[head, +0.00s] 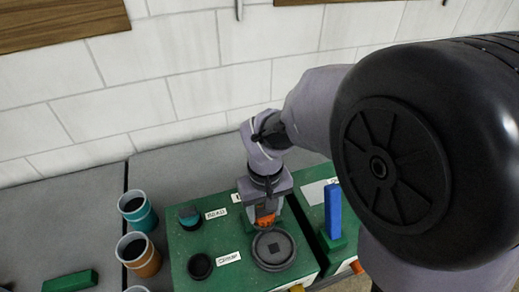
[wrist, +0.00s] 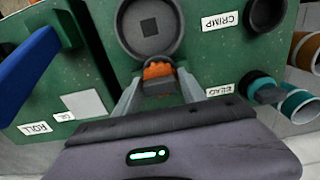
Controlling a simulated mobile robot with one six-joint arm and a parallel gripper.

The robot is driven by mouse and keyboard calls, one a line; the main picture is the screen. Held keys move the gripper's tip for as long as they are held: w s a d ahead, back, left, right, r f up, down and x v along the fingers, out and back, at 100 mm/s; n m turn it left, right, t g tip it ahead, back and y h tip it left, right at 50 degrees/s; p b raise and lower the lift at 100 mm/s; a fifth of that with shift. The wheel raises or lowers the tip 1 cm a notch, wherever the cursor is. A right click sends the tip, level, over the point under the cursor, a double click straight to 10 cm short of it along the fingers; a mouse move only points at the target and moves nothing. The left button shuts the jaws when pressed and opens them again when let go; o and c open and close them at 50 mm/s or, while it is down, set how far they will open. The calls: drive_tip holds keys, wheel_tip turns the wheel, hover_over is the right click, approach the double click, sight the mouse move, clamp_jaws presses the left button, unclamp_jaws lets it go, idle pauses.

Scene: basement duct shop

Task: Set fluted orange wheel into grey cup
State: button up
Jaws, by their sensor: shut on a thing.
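My gripper (head: 265,216) is shut on the fluted orange wheel (head: 265,221), which pokes out between the fingertips. In the wrist view the ribbed orange wheel (wrist: 158,71) sits between the two grey fingers of my gripper (wrist: 157,80), partly hidden by them. The grey cup (head: 274,262) is a wide, shallow round holder with a dark square in its floor, on the green bench top. It also shows in the wrist view (wrist: 128,38). The wheel is at the cup's near edge in the wrist view, outside its middle; I cannot tell its height above the rim.
A small black cup (head: 200,266) stands by the CRIMP label, and a dark and teal round piece (head: 190,217) by the BEAD label. A blue upright handle (head: 333,212) rises on the right. Teal (head: 138,212) and orange (head: 138,254) cups stand at left.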

drive_tip(key=shift+f, duration=0.2)
drive_tip(key=o, duration=1.5)
drive_tip(key=shift+c, duration=0.2)
drive_tip(key=shift+r, duration=0.1)
